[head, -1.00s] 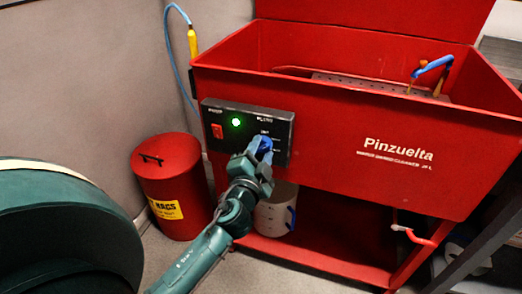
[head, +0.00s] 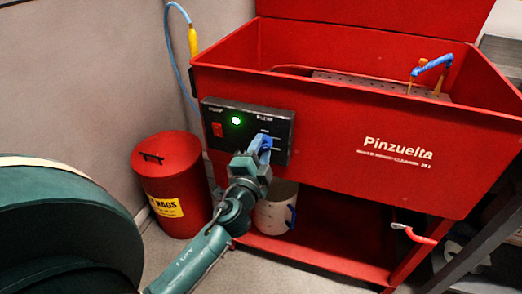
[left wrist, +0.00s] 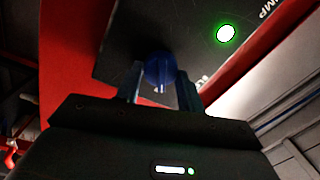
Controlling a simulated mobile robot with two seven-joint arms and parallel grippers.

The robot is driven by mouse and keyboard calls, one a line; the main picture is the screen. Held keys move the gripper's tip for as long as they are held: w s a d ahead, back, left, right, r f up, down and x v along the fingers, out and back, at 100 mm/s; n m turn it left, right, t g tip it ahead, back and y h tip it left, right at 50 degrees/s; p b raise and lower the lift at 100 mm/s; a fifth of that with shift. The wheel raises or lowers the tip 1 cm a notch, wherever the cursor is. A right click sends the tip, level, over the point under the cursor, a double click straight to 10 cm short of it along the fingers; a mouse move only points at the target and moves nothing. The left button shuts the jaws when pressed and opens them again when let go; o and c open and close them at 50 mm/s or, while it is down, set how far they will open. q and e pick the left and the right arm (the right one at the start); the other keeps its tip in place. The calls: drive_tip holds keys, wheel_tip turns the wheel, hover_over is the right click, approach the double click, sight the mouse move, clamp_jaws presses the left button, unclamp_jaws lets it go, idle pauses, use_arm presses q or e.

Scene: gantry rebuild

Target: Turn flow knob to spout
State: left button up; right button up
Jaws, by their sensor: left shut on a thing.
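The blue flow knob (head: 265,142) sits on the lower right of the black control panel (head: 247,113) on the red parts washer. My left gripper (head: 257,154) is at the panel, shut on the knob. In the left wrist view, the knob (left wrist: 159,69) is between the two fingers (left wrist: 159,88), with a pale mark on its face pointing down in that picture. The panel labels around the knob are partly hidden and too blurred to read. The blue spout (head: 434,63) stands over the basin at the right. My right gripper is not in view.
A green light (head: 237,122) glows on the panel, beside a red switch (head: 217,130). A red rags can (head: 172,190) stands left of the washer. A pale bucket (head: 274,212) is on the lower shelf, close behind my left arm. A red-handled valve (head: 415,234) hangs at lower right.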

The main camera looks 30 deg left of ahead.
use_arm(q)
drive_tip(key=o, duration=1)
drive_tip(key=b+v, duration=0.3)
drive_tip(key=v, duration=1)
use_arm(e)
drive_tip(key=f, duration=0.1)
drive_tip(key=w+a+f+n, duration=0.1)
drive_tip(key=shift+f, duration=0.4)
use_arm(q)
drive_tip(key=shift+s, duration=0.1)
